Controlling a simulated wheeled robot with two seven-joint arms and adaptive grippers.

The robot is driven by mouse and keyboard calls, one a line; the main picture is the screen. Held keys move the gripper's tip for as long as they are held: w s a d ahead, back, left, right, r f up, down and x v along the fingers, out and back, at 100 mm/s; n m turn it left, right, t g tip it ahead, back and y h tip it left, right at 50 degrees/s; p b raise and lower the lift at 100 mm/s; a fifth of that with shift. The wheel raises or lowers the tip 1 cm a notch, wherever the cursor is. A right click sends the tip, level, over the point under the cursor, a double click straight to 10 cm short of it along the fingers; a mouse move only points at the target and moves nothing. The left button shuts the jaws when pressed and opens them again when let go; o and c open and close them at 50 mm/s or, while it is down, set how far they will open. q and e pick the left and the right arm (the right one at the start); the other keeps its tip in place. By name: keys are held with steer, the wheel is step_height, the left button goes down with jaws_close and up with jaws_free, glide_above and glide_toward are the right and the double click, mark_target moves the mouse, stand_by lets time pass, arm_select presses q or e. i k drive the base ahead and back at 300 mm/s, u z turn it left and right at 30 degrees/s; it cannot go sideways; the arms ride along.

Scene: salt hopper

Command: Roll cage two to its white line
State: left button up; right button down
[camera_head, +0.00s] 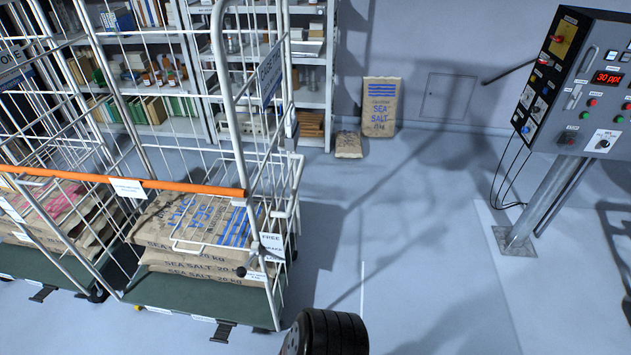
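A wire roll cage (298,165) stands at left centre with sea salt sacks (190,225) on its green base (195,298). A second cage (30,125) with sacks stands left of it. An orange bar (150,187) crosses the front of the cages. A "FREE / BRAKE" tag (272,246) hangs at the right cage's front right corner, near a dark knob (241,272). A short white line (362,288) lies on the floor to the right of that cage. Neither of my grippers shows; a dark ribbed arm part of mine is at the bottom edge.
A control panel (585,85) on a slanted post (545,205) stands at right with trailing cables. Sea salt sacks (380,108) lean at the back wall. Shelves (315,75) stand behind the cages. The floor between cage and panel is clear.

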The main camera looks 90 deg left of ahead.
mark_target(206, 286)
steer(key=u, duration=0.05)
steer(key=i, duration=0.15)
steer(key=u, duration=2.95)
steer(key=k, duration=0.3)
steer(key=u, duration=0.85)
steer(key=i, duration=1.45)
steer(key=z, duration=0.6)
